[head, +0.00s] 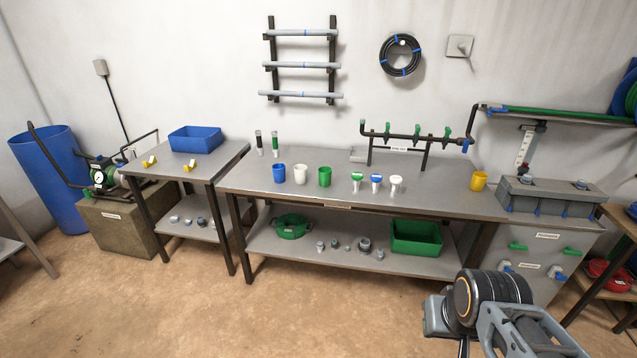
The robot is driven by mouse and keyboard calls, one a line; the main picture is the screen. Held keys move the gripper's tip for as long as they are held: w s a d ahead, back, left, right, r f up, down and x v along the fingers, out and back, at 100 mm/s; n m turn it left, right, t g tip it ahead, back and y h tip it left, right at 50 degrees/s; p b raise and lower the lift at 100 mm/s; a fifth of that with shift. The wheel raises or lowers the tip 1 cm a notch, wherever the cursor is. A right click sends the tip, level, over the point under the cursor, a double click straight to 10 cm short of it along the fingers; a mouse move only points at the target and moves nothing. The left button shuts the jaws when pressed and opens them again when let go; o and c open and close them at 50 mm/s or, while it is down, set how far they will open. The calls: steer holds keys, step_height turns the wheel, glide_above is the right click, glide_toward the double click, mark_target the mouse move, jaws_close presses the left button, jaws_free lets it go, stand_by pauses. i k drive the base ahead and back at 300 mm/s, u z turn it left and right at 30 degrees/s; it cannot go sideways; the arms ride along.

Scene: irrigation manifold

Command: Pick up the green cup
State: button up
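The green cup (324,176) stands upright on the long grey workbench (440,200), right of a white cup (300,174) and a blue cup (279,173). Nothing touches it, and its front is in clear view. Part of my arm shows at the lower right, in front of the bench and well away from the cup. I cannot make out my gripper's fingers in this view.
Several small coloured-top fittings (376,182) stand right of the green cup. A yellow cup (479,181) stands farther right, near a grey box (545,195). A black pipe manifold (415,138) rises behind. Open floor (310,315) lies in front of the bench.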

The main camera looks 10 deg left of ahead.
mark_target(325, 177)
steer(key=u, duration=0.65)
steer(key=i, duration=0.65)
steer(key=u, duration=0.95)
steer(key=i, duration=1.8)
steer(key=z, duration=0.75)
steer(key=i, duration=0.3)
steer(key=z, duration=0.15)
